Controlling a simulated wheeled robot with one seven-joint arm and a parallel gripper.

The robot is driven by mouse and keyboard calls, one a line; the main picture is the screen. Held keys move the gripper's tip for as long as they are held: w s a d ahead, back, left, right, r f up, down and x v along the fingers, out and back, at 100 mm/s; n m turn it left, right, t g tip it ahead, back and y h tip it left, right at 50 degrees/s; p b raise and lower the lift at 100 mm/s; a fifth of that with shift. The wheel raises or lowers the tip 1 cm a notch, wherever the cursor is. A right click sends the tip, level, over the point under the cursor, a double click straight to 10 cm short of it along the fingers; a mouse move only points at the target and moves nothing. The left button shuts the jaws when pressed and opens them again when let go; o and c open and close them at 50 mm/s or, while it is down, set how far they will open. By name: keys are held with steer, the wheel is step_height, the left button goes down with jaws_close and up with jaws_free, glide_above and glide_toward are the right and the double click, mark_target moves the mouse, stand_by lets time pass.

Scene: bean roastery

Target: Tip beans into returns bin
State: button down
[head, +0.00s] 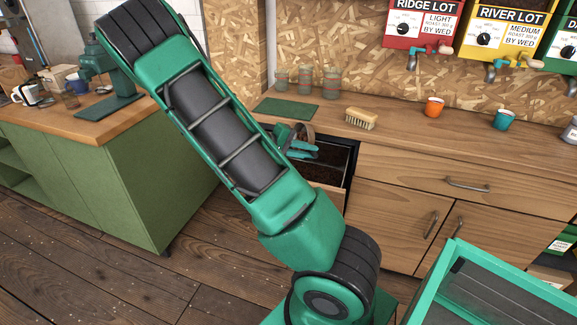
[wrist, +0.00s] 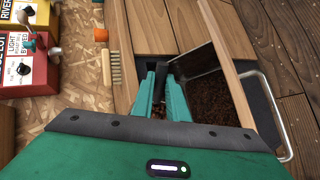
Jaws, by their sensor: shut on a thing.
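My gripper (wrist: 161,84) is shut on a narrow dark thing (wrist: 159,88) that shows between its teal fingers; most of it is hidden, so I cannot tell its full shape. In the head view my gripper (head: 303,150) is partly behind my arm, over an open drawer, with a curved brownish piece beside it. The drawer (wrist: 238,84) has a wooden front and a metal handle, and dark brown beans (wrist: 211,98) lie in it. A few beans also show just below the fingers. I cannot tell whether the held thing contains beans.
A scrubbing brush (head: 361,119), an orange cup (head: 434,107) and a teal cup (head: 503,120) stand on the counter (head: 400,136). A green mat (head: 286,110) and several glasses (head: 306,80) are at the back left. Dispensers hang on the wall.

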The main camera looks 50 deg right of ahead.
steer(key=shift+w+a+h, duration=0.3)
steer(key=shift+a+h, duration=0.3)
steer(key=shift+a, duration=0.1)
steer(key=shift+a+g+h+b, duration=0.25)
steer(key=shift+g+h+b, duration=0.15)
steer(key=shift+h+b, duration=0.15)
stand_by(0.5)
steer(key=shift+w+a+f+g+h+b, duration=0.25)
steer(key=shift+a+g+h+b, duration=0.25)
steer(key=shift+h+b, duration=0.75)
stand_by(1.2)
steer(key=shift+w+a+f+g+h+b, duration=0.25)
steer(key=shift+h+b, duration=0.2)
steer(key=shift+b, duration=0.5)
steer(key=shift+a+f+g+h+b, duration=0.15)
steer(key=shift+a+h+b, duration=0.25)
steer(key=shift+b, duration=0.55)
stand_by(0.6)
steer(key=shift+d+r, duration=0.1)
steer(key=shift+s+d+r+t+y, duration=0.3)
steer(key=shift+d+y, duration=0.2)
steer(key=shift+y, duration=0.35)
steer(key=shift+s+d+r+t+y, duration=0.15)
steer(key=shift+d+t+y, duration=0.3)
steer(key=shift+y, duration=0.35)
